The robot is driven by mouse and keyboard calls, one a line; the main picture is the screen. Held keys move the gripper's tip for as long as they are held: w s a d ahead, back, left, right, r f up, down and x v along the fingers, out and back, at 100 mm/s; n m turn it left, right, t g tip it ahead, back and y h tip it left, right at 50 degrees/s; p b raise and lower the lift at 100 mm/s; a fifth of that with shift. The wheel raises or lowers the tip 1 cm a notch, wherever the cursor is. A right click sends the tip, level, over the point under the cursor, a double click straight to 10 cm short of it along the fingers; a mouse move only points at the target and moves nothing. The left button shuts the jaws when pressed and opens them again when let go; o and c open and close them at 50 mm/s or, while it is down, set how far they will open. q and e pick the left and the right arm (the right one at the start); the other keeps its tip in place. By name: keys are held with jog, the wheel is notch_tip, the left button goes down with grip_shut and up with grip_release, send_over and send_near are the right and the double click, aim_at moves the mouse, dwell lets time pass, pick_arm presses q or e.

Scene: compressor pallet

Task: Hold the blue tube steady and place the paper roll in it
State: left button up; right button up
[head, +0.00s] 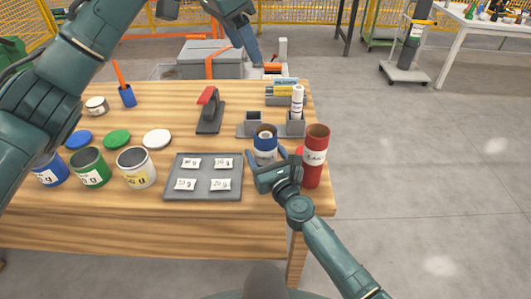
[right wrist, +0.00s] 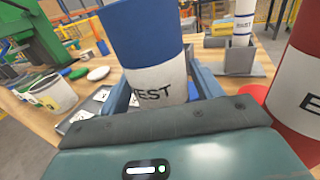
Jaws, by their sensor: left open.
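The blue tube (head: 265,155), with a white label band, stands upright on the wooden table near its front right edge. My left gripper (head: 254,58) is open beyond the table's far edge.
A red tube (head: 316,155) stands close right of the blue tube. A grey tray (head: 203,173) with white packets lies to the left. Several paint cans, with lids (head: 117,138) behind them, stand further left. A red-handled tool (head: 209,110) stands mid-table.

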jog(key=shift+o, duration=0.7)
jog(key=shift+s, duration=0.15)
